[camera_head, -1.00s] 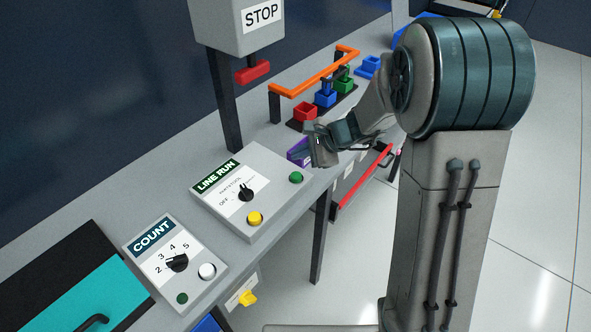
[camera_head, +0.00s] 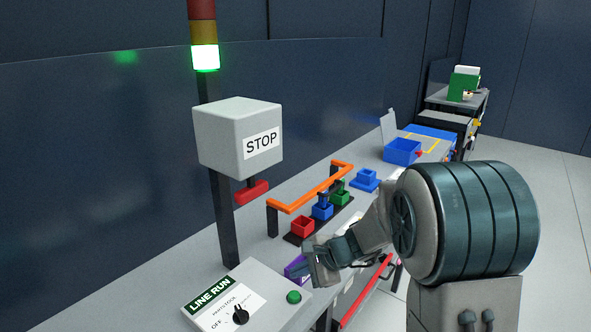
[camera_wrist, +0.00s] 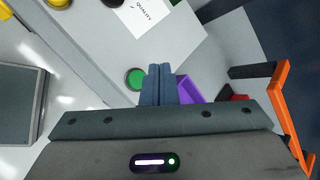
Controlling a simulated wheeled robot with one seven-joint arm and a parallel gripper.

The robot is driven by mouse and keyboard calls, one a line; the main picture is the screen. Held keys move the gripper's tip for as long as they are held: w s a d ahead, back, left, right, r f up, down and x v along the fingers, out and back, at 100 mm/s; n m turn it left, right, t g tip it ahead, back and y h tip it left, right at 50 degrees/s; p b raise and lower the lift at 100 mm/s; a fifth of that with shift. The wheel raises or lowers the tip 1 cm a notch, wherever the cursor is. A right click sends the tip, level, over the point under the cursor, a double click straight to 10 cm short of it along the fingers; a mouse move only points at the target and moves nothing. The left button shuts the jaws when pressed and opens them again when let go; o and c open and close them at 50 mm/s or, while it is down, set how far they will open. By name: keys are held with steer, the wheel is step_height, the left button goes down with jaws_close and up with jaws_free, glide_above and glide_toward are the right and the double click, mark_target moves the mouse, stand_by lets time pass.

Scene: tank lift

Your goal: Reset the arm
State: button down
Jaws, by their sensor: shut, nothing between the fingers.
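My gripper (camera_head: 303,267) is at the end of my folded arm, above the front part of the bench, close to the LINE RUN box and the purple bin. In the wrist view the two fingers of my gripper (camera_wrist: 158,70) lie together, shut, with nothing between them. The green button (camera_wrist: 134,78) shows just left of the fingertips and the purple bin (camera_wrist: 188,90) just right of them. My gripper partly hides the purple bin (camera_head: 295,267) in the head view.
The LINE RUN box (camera_head: 258,297) stands at the front. An orange rail (camera_head: 310,188) rises behind red, blue and green bins. A STOP box (camera_head: 238,138) on a post has a red lever (camera_head: 251,192). A signal tower (camera_head: 205,57) glows green. A blue bin (camera_head: 402,151) stands farther back.

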steer(key=s+d+r+n+h, duration=0.4)
steer(key=s+d+n, duration=0.2)
steer(key=s, duration=0.6)
steer(key=s+d+r+n+h, duration=0.4)
steer(key=s+d+n, duration=0.3)
steer(key=s, duration=0.5)
steer(key=shift+s+d+r, duration=0.15)
steer(key=shift+d+r, duration=0.4)
steer(key=shift+d, duration=0.1)
